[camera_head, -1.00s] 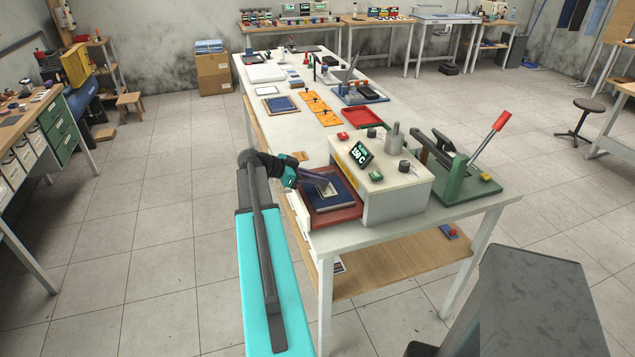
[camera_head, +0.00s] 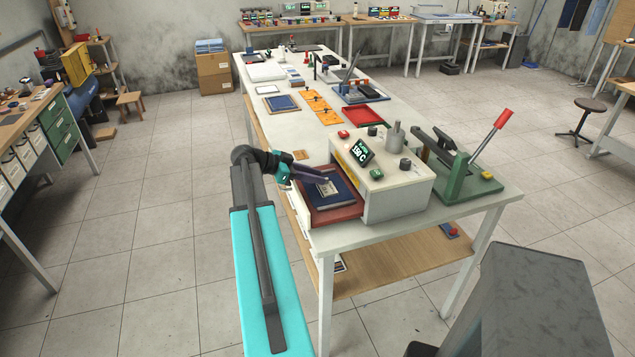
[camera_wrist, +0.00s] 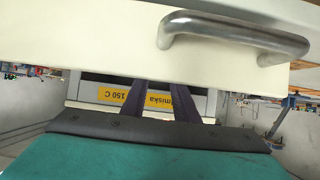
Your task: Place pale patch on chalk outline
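The pale patch (camera_head: 327,188) lies on dark blue cloth (camera_head: 346,199) in the red tray (camera_head: 334,216) of the heat press. It is small here, and I cannot make out the chalk outline separately from it. My gripper (camera_head: 326,180) reaches in from the left, its dark fingers slanting over the tray with the tips close above the patch. In the wrist view my two fingers (camera_wrist: 160,90) stand apart with a gap between them. Their tips are hidden behind the cream drawer front (camera_wrist: 100,35), and the patch is out of sight there.
The cream press housing (camera_head: 400,195) with its 150 C display stands right of the tray. The drawer handle (camera_wrist: 235,30) is close to the wrist camera. A green lever press (camera_head: 455,180) stands farther right. An empty red tray (camera_head: 363,117) lies behind the housing.

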